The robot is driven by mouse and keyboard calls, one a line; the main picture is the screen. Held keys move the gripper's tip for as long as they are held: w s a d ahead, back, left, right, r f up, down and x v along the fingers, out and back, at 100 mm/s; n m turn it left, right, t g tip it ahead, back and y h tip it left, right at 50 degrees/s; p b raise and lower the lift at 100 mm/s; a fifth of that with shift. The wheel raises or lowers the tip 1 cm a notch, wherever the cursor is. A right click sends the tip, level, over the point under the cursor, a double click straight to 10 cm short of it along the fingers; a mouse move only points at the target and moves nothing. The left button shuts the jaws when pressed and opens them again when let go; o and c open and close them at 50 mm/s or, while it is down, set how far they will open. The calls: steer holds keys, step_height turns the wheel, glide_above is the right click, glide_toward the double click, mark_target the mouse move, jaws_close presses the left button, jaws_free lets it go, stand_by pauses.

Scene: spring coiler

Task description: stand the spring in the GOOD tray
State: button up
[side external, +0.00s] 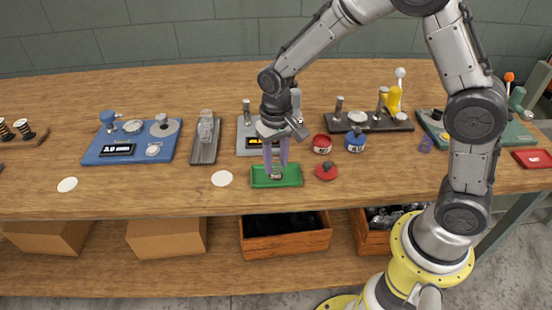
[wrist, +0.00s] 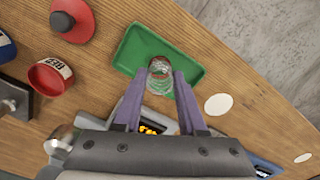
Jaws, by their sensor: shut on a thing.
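The green tray (side external: 290,180) lies on the bench near its front edge; I see no lettering on it, and it also shows in the wrist view (wrist: 187,62). My gripper (side external: 276,167) points down over this tray, its two purple fingers shut on the spring (side external: 276,176). In the wrist view the spring (wrist: 160,72) is a pale wire coil, seen nearly end-on between the fingertips (wrist: 161,80), and looks upright. It is within the tray's outline, at or just above the floor; I cannot tell if it touches. The fingers hide part of its sides.
A red lid (side external: 326,172), an open red tin (side external: 322,144) and a blue container (side external: 355,141) stand right of the tray. A white disc (side external: 222,178) lies to its left. A grey device (side external: 247,138) is just behind. The bench's front edge is close.

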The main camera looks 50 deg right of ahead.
steer(key=shift+f, duration=0.1)
steer(key=o, duration=1.4)
steer(key=shift+r, duration=4.55)
